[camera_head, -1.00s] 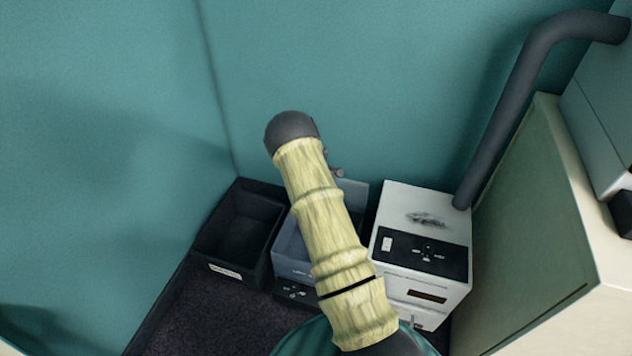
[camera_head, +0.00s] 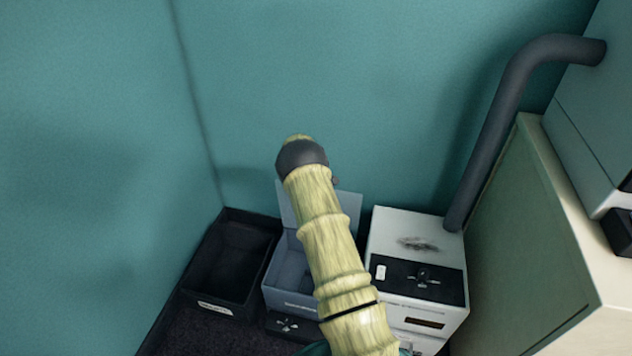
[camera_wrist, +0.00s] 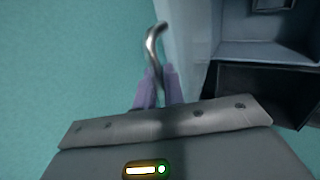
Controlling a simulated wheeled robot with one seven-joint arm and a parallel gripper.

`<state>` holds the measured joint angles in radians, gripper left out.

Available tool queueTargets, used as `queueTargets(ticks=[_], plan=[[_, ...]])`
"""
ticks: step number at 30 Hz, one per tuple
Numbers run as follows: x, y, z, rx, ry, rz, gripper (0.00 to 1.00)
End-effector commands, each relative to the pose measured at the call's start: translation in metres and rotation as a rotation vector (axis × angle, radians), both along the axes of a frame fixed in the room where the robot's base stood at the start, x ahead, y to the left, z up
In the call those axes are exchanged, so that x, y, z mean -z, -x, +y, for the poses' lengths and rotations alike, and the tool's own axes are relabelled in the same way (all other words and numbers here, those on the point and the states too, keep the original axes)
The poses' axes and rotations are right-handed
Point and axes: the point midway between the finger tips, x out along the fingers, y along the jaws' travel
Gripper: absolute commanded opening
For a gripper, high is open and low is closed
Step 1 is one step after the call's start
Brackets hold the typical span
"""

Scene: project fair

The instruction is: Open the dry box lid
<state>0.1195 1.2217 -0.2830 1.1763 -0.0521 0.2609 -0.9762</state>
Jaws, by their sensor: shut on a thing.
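The dry box (camera_head: 288,297) is a grey-blue open-topped box on the floor between a black bin and a white machine. Its lid (camera_head: 349,204) stands up at the back, near the teal wall, and the box interior shows below it. In the wrist view the pale lid (camera_wrist: 192,45) is seen close up beside my gripper (camera_wrist: 158,78). The purple fingers are shut on a bent metal handle (camera_wrist: 154,42) at the lid. In the head view my wooden-looking arm covers part of the box and lid, and the fingers are hidden.
An open black bin (camera_head: 222,262) stands left of the box. A white machine (camera_head: 418,247) with a black control panel stands close on the right. The teal wall (camera_head: 300,80) is close behind.

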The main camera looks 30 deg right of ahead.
Motion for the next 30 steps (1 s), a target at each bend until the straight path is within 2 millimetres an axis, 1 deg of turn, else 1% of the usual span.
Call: queueTargets(ticks=[1,2,3,12,16,19,23,30], plan=[[0.003,0.004,-0.004,0.006,0.003,0.009,0.16],[0.003,0.004,-0.003,0.005,0.002,0.009,0.22],[0.003,0.003,-0.001,0.003,0.002,0.01,0.26],[0.003,0.001,0.005,-0.005,-0.001,0.008,0.26],[-0.002,0.002,0.008,-0.006,-0.002,0.006,0.26],[-0.011,0.006,0.01,-0.006,-0.001,0.005,0.26],[-0.029,0.013,0.018,-0.007,0.001,0.004,0.26],[-0.069,0.032,0.03,-0.004,0.004,0.003,0.26]])
